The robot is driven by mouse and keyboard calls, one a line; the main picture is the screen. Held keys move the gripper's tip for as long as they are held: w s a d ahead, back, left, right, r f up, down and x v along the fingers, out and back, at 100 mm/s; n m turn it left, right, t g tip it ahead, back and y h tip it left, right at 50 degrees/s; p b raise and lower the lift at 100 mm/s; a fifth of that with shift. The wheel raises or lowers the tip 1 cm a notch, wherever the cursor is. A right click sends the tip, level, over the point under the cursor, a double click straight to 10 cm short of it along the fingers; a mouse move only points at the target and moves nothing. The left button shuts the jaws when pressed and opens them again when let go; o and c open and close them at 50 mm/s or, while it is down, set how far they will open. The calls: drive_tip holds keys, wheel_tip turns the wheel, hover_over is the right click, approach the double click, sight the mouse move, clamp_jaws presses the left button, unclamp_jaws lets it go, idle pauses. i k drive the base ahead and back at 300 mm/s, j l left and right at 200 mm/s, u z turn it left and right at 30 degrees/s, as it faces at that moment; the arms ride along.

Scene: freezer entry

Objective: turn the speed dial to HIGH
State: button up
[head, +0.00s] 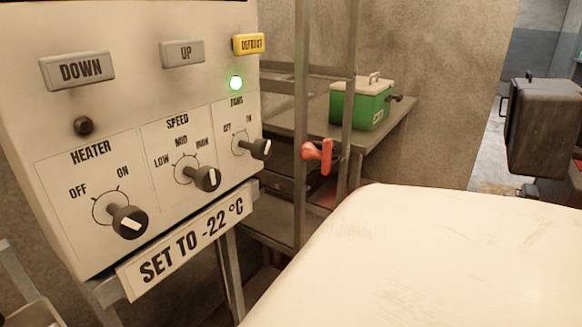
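The speed dial (207,179) is the middle black knob on the cream control panel (135,30). It sticks out from the panel under the printed word SPEED, with LOW at its left, MID above and HIGH at its upper right. A white mark on the knob's face looks roughly upright; I cannot tell for sure which label it points at. The heater dial (128,221) is at its left, with OFF and ON labels. The fans dial (261,149) is at its right. My gripper is not in view, and nothing is seen touching the speed dial.
The panel has DOWN (78,70), UP (182,53) and yellow DEFROST (248,44) buttons and a lit green lamp (236,82). A SET TO -22 °C sign (190,245) hangs below. Behind are a red handle (318,153) and a green box (358,105) on a shelf.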

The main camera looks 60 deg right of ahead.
sight(207, 179)
drive_tip(key=z, duration=1.15)
drive_tip(key=k+z, duration=0.2)
drive_tip(key=k, duration=0.45)
drive_tip(key=i+j, duration=0.3)
drive_tip(key=j, duration=0.1)
